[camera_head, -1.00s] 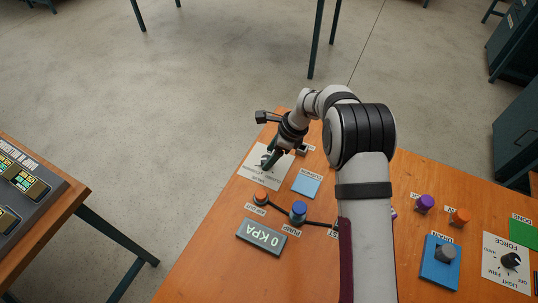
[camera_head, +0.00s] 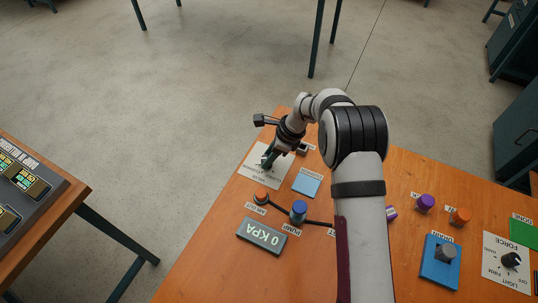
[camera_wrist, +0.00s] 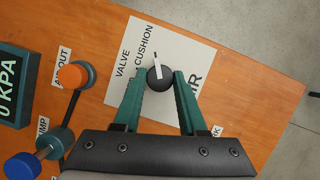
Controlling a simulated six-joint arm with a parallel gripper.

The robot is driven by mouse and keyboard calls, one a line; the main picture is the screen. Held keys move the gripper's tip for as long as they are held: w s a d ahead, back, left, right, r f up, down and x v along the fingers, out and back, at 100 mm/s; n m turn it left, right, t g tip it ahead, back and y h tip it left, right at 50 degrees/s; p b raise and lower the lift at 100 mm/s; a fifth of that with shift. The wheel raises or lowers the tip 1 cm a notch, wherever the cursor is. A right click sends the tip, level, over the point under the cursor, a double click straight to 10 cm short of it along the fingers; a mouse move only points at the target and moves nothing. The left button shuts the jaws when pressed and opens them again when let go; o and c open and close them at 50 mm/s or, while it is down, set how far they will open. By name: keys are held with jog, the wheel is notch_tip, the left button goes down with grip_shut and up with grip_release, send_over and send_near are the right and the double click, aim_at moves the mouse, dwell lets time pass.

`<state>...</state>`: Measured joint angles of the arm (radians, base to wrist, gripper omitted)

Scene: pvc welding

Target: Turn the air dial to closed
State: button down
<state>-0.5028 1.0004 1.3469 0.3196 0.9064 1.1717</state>
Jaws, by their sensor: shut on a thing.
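The air dial (camera_wrist: 160,78) is a round dark knob with a white pointer line, on a white card (camera_wrist: 187,38). In the wrist view the card reads VALVE, CUSHION and a partly covered word ending in IR. The pointer is directed toward the top of the picture, near the word CUSHION. My gripper (camera_wrist: 161,81) is shut on the dial, with one green finger on each side of it. In the head view my gripper (camera_head: 268,164) is over the card (camera_head: 255,172) at the far left of the bench, and it hides most of the dial.
An orange-topped AIR OUT fitting (camera_head: 261,197) and a blue-topped pump fitting (camera_head: 298,210) stand close to the card. A grey display (camera_head: 262,236) reads 0 KPA. A light blue square (camera_head: 307,182) lies to the right. The bench edge is just beyond the card.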

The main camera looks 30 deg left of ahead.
jog(key=n+g, duration=0.1)
jog(key=n, duration=0.1)
jog(key=n+g+h, duration=0.1)
jog(key=n, duration=0.2)
jog(key=shift+w+a+n, duration=0.1)
jog(key=shift+w+n, duration=0.05)
jog(key=shift+n, duration=0.15)
jog(key=n+h, duration=0.1)
jog(key=n, duration=0.2)
jog(key=n+g+h, duration=0.1)
jog(key=n, duration=0.2)
jog(key=shift+a, duration=0.1)
jog(key=shift+n, duration=0.3)
dwell(0.4)
jog(key=shift+c, duration=2.3)
grip_release()
